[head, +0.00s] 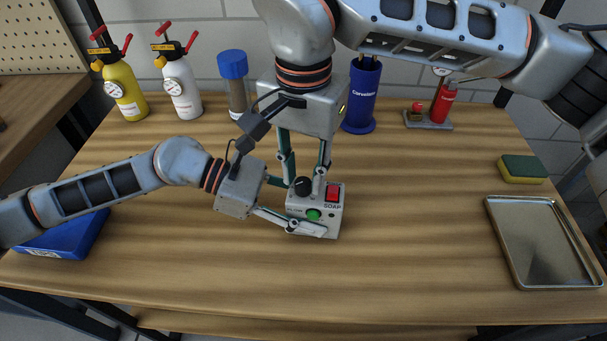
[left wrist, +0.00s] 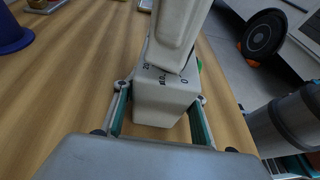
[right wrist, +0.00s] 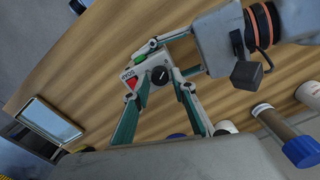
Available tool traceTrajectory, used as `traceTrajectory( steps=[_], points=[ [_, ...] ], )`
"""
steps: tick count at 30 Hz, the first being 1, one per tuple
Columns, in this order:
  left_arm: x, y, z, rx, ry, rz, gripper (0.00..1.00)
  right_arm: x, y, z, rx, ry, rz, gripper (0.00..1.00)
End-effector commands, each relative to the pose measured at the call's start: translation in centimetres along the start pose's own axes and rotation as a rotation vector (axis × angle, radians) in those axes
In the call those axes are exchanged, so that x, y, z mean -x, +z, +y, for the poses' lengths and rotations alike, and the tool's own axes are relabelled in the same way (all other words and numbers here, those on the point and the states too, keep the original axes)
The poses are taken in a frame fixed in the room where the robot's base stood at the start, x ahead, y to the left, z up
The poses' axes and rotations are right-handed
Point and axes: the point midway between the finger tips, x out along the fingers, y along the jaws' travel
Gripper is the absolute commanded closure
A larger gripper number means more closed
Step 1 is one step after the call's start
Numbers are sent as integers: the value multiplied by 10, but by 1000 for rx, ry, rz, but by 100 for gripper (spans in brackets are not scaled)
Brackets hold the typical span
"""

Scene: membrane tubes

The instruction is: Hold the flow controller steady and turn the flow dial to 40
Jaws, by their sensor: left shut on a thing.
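The left wrist view shows part of the number scale; the dial there is hidden.
Behind stand yellow (head: 121,88) and white (head: 179,86) bottles, a blue-capped tube (head: 234,80), a blue holder (head: 361,98) and a red item on a stand (head: 441,105). A sponge (head: 522,169) and metal tray (head: 545,243) lie right, a blue box (head: 70,238) left. The front table is clear.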

Motion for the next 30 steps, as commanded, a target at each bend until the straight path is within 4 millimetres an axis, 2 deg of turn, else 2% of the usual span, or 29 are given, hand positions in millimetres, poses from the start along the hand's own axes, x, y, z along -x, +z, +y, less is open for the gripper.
traceTrajectory(
  steps=[4,13,14,16,17,30],
  points=[
    [0,0,0,0,0,0,89,-10,0,0,0,0,-1,74],
    [0,0,0,0,0,0,89,-12,0,0,0,-1,0,74],
    [0,0,0,0,0,0,89,-12,0,0,0,-1,0,77],
    [0,0,0,0,0,0,89,-12,0,0,0,-1,0,95],
    [0,0,0,0,0,0,89,-12,0,0,0,-1,0,100],
    [0,0,0,0,0,0,89,-12,0,0,-58,-1,1,100]
  ],
)
